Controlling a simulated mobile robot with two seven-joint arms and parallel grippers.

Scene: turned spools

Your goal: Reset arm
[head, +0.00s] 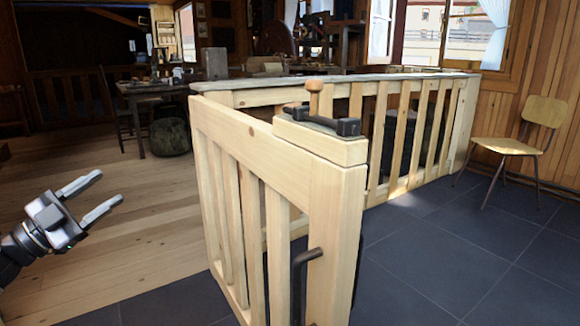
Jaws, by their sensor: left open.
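My left gripper (92,199) is at the lower left, reaching in from the left edge. Its two grey fingers are apart and nothing shows between them. It hangs over the wooden floor, clear of the railing to its right. My right gripper does not show in this view.
A pale wooden railing (274,152) with a gate-like front section stands close ahead. A dark metal latch with a wooden knob (314,98) sits on its post. A chair (520,138) stands at the right on dark tiles. Wooden floor (140,210) at the left is clear.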

